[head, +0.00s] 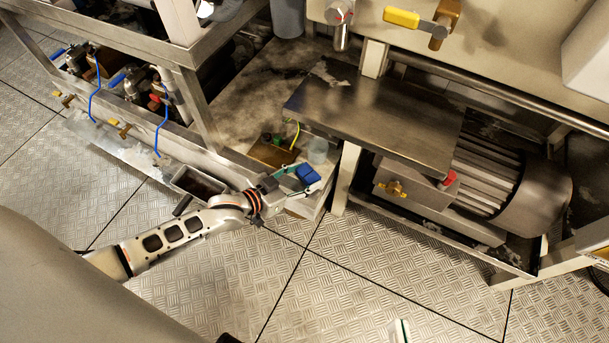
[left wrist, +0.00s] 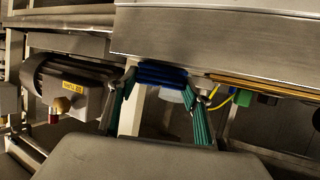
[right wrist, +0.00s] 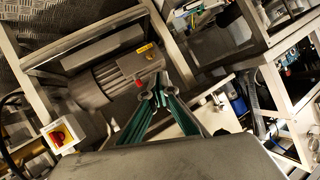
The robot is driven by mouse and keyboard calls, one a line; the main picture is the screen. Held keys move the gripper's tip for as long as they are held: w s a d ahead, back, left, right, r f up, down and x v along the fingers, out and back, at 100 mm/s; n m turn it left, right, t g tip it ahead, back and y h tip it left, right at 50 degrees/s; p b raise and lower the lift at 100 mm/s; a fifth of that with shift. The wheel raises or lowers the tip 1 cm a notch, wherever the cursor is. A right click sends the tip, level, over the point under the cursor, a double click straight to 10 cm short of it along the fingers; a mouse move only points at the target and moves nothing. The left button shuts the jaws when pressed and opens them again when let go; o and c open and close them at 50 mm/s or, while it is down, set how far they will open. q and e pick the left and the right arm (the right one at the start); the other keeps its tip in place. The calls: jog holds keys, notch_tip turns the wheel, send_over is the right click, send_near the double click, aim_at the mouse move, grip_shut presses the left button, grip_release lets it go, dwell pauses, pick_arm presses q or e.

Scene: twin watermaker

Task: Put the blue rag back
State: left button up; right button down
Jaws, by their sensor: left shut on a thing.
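The blue rag (head: 307,175) is a small folded bundle at the front corner of the low bench. My left gripper (head: 290,178) is shut on it, and the rag also shows between the fingertips in the left wrist view (left wrist: 162,74). Whether the rag touches the surface below it is unclear. My right gripper shows in the right wrist view (right wrist: 156,92), with its fingertips drawn together and nothing visible between them. In the head view only a small white and green piece shows at the bottom edge.
A small open steel bin (head: 198,186) sits left of my left gripper. A brown box (head: 272,153) with a yellow wire and a clear cup (head: 318,151) stand behind the rag. A steel plate (head: 378,105) and a motor (head: 500,180) are to the right. The floor (head: 330,280) is clear.

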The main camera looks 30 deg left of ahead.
pick_arm(q)
jog(key=shift+f, duration=0.15)
jog(key=o, duration=1.3)
pick_arm(e)
jog(key=shift+a, duration=0.1)
pick_arm(q)
jog(key=shift+s+a+r, duration=0.1)
jog(key=shift+s+r, duration=0.05)
jog(key=shift+r, duration=0.2)
jog(key=p+v, duration=0.3)
jog(key=v, duration=0.8)
jog(key=shift+s+p, duration=0.25)
jog(key=shift+p, duration=0.1)
pick_arm(e)
jog(key=d+n, duration=0.2)
jog(key=d, duration=0.1)
jog(key=d+n+h, duration=0.1)
jog(key=shift+w+d+f+g, duration=0.15)
jog(key=shift+w+d+g, duration=0.1)
jog(key=shift+g, duration=0.15)
